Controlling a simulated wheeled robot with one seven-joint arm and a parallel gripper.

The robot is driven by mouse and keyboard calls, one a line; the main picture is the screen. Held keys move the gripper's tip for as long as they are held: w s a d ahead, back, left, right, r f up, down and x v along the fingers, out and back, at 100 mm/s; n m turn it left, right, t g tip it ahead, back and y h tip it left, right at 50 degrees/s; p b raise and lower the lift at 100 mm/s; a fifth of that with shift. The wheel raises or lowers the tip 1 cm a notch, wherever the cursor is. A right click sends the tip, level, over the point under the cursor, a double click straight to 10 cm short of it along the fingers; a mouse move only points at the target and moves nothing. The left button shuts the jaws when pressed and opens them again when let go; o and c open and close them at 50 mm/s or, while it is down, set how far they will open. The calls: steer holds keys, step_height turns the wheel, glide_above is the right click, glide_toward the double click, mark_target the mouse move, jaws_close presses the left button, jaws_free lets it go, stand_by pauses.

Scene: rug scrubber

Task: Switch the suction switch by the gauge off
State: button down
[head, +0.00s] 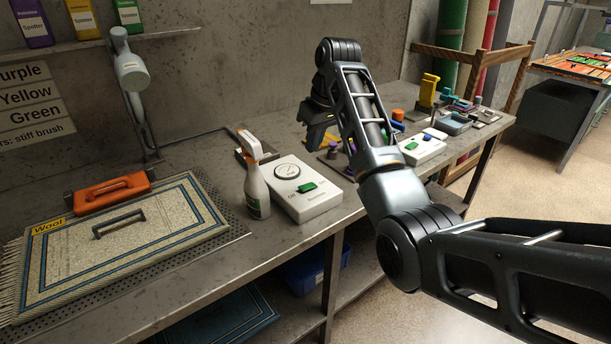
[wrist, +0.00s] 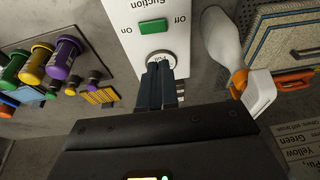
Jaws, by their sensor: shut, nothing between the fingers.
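The suction box (head: 318,205) is a white unit on the bench with a round gauge (head: 287,171) and a green suction switch (head: 307,187). In the wrist view the green switch (wrist: 153,26) lies between the words Off and On; I cannot tell which way it is set. My gripper (head: 312,145) is behind the box in the head view. In the wrist view its shut, empty fingers (wrist: 161,64) overlap the gauge (wrist: 160,58), partly covering it, with the switch beyond the fingertips. Contact cannot be judged.
A white spray bottle (head: 256,188) stands close beside the box. A rug sample (head: 130,235) and an orange-handled brush (head: 108,190) lie at left. Capped bottles (wrist: 65,57) and another white switch box (head: 422,148) are on the other side.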

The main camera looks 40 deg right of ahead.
mark_target(303, 186)
steer(key=x, duration=0.3)
steer(key=p+x, duration=0.1)
steer(key=x, duration=0.3)
steer(key=s+p+x, duration=0.1)
steer(key=x, duration=0.3)
steer(key=shift+a+f, duration=0.1)
steer(key=shift+f, duration=0.2)
steer(key=shift+f, duration=0.1)
